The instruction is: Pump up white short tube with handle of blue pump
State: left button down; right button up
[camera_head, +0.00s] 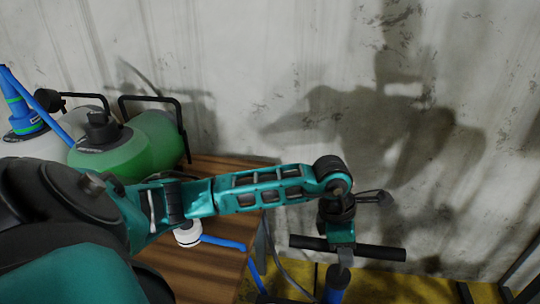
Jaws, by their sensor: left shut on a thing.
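The blue pump (334,286) stands upright at the bottom centre, right of the wooden table, its lower part cut off by the frame. Its black bar handle (382,252) lies across its top. My left gripper (345,252) reaches down over the middle of the handle and is shut on it; its fingers are partly hidden. A short white round piece (187,234) with a blue hose (223,243) lies on the table, partly behind my left arm. I cannot tell whether this is the white short tube. My right gripper is not in view.
The wooden table (215,271) holds a green tank (142,140) and a white tank (32,146) with black handles, plus a blue nozzle (22,112). A stained pale wall (230,60) stands close behind. The floor beside the pump is yellow (385,285).

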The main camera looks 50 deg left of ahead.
pick_arm(q)
notch_tip(320, 180, up, 8)
jog(key=p, duration=0.4)
jog(key=shift+w+f, duration=0.15)
jog(key=shift+r+p, duration=0.3)
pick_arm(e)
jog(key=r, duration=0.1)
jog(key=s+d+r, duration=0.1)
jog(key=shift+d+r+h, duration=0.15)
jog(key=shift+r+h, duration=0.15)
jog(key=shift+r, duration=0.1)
pick_arm(q)
jog(key=shift+f, duration=0.1)
notch_tip(320, 180, down, 5)
jog(key=b, duration=0.4)
jog(key=shift+f, duration=0.1)
jog(key=f+b, duration=0.5)
jog(key=shift+s+f, duration=0.2)
jog(key=shift+f, duration=0.95)
jog(key=shift+r, duration=0.2)
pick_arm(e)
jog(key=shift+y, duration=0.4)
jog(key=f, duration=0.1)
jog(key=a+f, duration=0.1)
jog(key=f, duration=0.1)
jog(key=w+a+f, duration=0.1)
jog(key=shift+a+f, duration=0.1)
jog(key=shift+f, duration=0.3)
pick_arm(q)
jog(key=shift+r, duration=0.1)
